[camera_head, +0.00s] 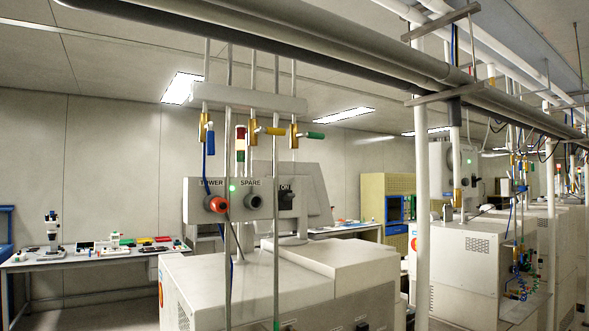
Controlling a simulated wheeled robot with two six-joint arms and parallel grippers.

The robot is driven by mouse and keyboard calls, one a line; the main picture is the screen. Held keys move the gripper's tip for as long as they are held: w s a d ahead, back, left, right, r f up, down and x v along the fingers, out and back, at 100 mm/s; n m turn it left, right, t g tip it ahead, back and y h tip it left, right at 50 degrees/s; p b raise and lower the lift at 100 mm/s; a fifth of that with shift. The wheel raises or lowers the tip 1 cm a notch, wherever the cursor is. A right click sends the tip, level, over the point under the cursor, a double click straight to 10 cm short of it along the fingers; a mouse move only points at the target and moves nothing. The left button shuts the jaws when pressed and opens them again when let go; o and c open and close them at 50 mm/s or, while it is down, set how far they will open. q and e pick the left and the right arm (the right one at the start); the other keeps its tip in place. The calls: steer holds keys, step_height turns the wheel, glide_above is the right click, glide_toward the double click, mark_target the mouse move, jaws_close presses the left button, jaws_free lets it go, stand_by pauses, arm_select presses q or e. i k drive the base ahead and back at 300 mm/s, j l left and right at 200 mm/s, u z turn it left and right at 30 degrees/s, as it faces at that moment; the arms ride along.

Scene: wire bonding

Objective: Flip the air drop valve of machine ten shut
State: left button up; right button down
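Several brass valves hang on vertical drop pipes in front of me. One has a blue handle (210,143) pointing down, one a yellow handle (274,131) pointing sideways to the right, and one a green handle (315,135) also pointing sideways. A blue hose runs down below the blue-handled valve. Below them stands a large pale machine (250,285). I can read no machine number, so I cannot tell which machine or valve is number ten. Neither of my grippers is in view.
A white post (423,200) and more machines (478,265) stand right. A bench (95,258) with a microscope stands left.

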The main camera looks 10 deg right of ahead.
mark_target(211, 146)
steer(key=i+l, duration=0.1)
steer(key=l, duration=0.55)
steer(key=i+l, duration=0.1)
steer(key=l, duration=0.5)
